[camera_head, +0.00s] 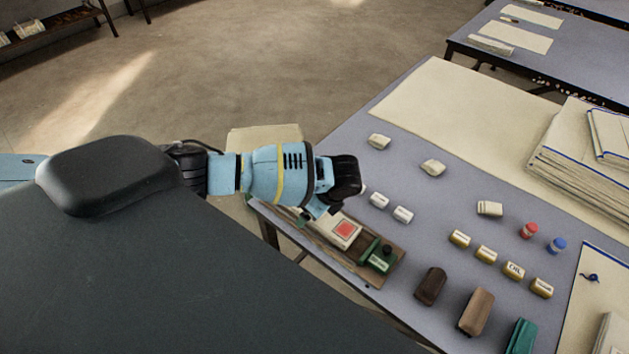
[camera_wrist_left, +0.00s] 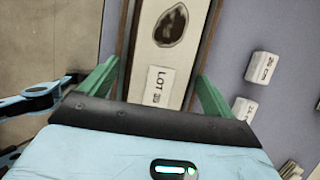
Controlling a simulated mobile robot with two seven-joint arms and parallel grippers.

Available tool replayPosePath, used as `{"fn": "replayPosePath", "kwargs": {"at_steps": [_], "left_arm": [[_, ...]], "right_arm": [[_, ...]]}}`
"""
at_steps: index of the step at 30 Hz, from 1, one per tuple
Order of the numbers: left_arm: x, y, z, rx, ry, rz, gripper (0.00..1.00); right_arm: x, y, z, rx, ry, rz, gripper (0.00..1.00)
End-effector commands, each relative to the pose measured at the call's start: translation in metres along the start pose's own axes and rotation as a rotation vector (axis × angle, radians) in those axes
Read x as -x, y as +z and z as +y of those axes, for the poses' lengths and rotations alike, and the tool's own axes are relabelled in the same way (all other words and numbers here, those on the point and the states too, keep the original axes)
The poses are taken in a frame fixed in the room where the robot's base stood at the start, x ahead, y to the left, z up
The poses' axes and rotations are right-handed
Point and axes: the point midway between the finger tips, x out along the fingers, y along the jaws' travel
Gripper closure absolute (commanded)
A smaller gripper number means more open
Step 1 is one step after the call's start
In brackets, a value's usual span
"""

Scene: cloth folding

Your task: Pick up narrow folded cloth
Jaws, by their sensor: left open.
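Stacked folded cloths (camera_head: 570,165) lie at the right of the table. Another folded cloth (camera_head: 612,335) shows partly at the lower right. My right gripper is out of view.
The wooden tray (camera_head: 372,270) also holds a block with a red square (camera_head: 344,231) and a green item (camera_head: 379,257). Several small labelled blocks, a red jar (camera_head: 529,231) and a blue jar (camera_head: 556,246) stand on the grey table. A flat cream sheet (camera_head: 450,110) covers its far part.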

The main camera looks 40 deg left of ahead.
Motion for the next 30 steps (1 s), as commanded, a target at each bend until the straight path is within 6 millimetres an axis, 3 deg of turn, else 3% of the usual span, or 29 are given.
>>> {"fn": "replayPosePath", "kwargs": {"at_steps": [7,18,20,30], "left_arm": [[0.0000,0.0004,-0.0005,0.000,-0.002,0.000,0.14],[0.0002,0.0003,-0.0005,0.000,-0.002,0.000,0.62],[0.0005,0.0004,-0.0007,0.001,-0.002,0.000,0.66],[0.0066,0.0030,-0.0010,0.001,-0.003,0.000,0.67]], "right_arm": [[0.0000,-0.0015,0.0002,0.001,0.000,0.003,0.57],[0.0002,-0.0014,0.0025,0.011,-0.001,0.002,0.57],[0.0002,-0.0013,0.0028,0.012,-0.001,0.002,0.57],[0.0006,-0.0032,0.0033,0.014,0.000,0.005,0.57]]}}
